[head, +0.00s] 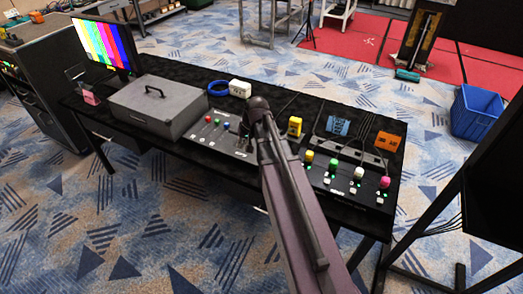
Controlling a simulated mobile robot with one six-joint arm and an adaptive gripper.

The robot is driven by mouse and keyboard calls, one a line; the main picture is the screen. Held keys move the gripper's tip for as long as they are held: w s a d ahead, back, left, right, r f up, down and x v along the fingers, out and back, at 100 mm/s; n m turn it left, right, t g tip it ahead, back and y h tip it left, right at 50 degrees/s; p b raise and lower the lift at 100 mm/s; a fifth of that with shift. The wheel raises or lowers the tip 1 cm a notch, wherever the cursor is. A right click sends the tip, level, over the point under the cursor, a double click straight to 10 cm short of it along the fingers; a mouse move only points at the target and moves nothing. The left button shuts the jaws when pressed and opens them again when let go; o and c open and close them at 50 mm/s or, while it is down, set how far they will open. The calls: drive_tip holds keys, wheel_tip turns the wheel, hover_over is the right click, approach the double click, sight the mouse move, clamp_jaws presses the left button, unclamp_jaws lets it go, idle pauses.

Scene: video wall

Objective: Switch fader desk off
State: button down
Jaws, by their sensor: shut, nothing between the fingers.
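Two control panels lie on the black table, and I cannot tell for certain which is the fader desk. The black panel (345,196) at the right has yellow, green, white and pink caps, with small green lights below them. The grey panel (198,147) at the table's middle has red, green and blue caps. My arm reaches over the table between the two panels. My gripper (244,131) is a small dark shape over the right part of the grey panel, shut and empty. My arm hides that panel's right end; I cannot tell whether the gripper touches it.
A grey case (158,108) and a monitor with colour bars (105,42) stand at the left. A blue crate (476,112) stands on the floor.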

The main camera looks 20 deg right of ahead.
drive_tip(key=w+d+f+m+t+b, duration=0.1)
drive_tip(key=w+d+m+t+b, duration=0.1)
drive_tip(key=w+d, duration=0.4)
drive_tip(key=w+d+f+m+t+y+b, duration=0.1)
drive_tip(key=w+d+m+t+b, duration=0.1)
drive_tip(key=w+d, duration=0.4)
drive_tip(key=d+b, duration=0.1)
drive_tip(key=d, duration=0.3)
drive_tip(key=shift+w+f, duration=0.2)
drive_tip(key=shift+f, duration=0.15)
drive_tip(key=shift+f, duration=0.2)
drive_tip(key=f+b, duration=0.2)
drive_tip(key=s+a+f+b, duration=0.1)
drive_tip(key=f+b, duration=0.2)
drive_tip(key=a+f+b, duration=0.1)
drive_tip(key=f+b, duration=0.2)
drive_tip(key=shift+s, duration=0.35)
drive_tip(key=shift+s+a+f+b, duration=0.1)
drive_tip(key=shift+a+f+b, duration=0.05)
drive_tip(key=shift+f+b, duration=0.75)
idle(1.5)
drive_tip(key=shift+r, duration=0.3)
drive_tip(key=shift+d+r+p, duration=0.2)
drive_tip(key=shift+r+p, duration=0.4)
drive_tip(key=shift+p, duration=0.15)
